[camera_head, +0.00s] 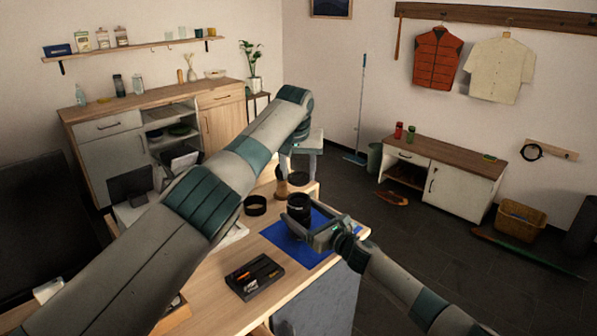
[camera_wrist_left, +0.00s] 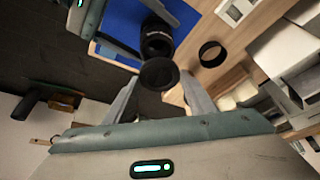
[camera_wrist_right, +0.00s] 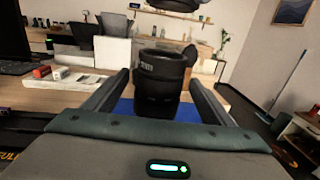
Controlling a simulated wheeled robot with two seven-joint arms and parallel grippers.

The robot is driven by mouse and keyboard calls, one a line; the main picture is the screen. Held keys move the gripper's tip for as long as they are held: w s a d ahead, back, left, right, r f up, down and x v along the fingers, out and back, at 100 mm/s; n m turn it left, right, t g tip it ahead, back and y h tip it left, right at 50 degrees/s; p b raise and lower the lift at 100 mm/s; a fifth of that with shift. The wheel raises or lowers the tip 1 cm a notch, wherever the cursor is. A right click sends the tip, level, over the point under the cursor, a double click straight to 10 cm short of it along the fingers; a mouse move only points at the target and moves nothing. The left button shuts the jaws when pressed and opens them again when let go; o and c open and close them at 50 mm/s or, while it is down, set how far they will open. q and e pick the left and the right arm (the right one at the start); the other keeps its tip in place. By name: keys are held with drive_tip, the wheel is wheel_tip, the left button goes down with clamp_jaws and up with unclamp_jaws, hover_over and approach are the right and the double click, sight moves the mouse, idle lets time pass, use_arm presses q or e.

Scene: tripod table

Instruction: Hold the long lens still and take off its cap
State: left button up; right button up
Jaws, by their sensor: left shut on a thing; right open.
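The long lens (camera_head: 299,207) is a black cylinder standing upright on a blue mat (camera_head: 285,238). It also stands between my right fingers in the right wrist view (camera_wrist_right: 160,88). My right gripper (camera_head: 307,225) is open around the lens, with a gap visible beside it in the right wrist view. The cap (camera_wrist_left: 158,73), a dark round disc, is held between the fingers of my left gripper (camera_wrist_left: 160,78). It appears above the lens, apart from it, in the head view (camera_head: 299,179). The right wrist view shows its dark underside at the top edge (camera_wrist_right: 180,5).
A black ring (camera_head: 255,205) lies on the table left of the mat. A black tray (camera_head: 255,283) with small items sits nearer the front. The wooden table top is bare between tray and ring.

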drive_tip(key=v, duration=1)
use_arm(q)
drive_tip(key=shift+s+d, duration=0.1)
use_arm(e)
drive_tip(key=shift+s+d+f, duration=0.1)
